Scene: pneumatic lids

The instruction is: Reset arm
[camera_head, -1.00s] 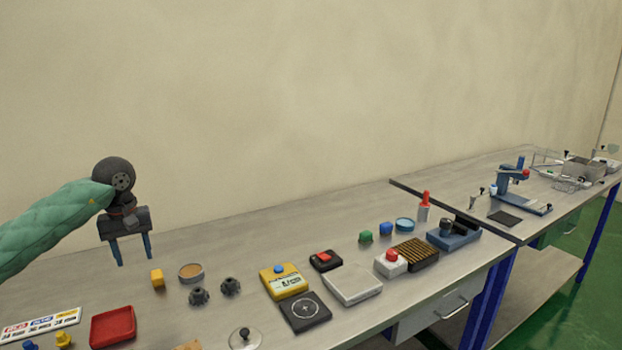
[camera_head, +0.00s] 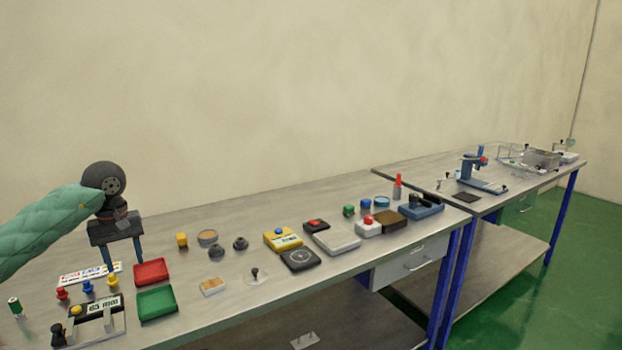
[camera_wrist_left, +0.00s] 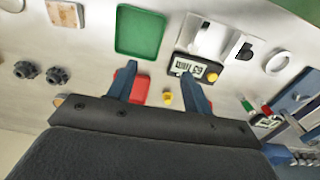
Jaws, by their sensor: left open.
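My left gripper (camera_head: 122,254) hangs above the back left part of the workbench (camera_head: 225,282), its two blue fingers apart and pointing down, with nothing between them. In the left wrist view the open fingers (camera_wrist_left: 158,78) show over the bench, with a red tray (camera_wrist_left: 140,90) partly hidden behind one finger. The red tray (camera_head: 152,272) lies in front of and right of the gripper in the head view, beside a green tray (camera_head: 157,303). My right gripper is not in view.
Several small knobs and a device with a display (camera_head: 103,307) are at the front left. A yellow box (camera_head: 283,239), a black dial plate (camera_head: 300,260) and a white box (camera_head: 337,240) are mid-bench. A second table (camera_head: 500,197) with a blue stand (camera_head: 478,172) is at right.

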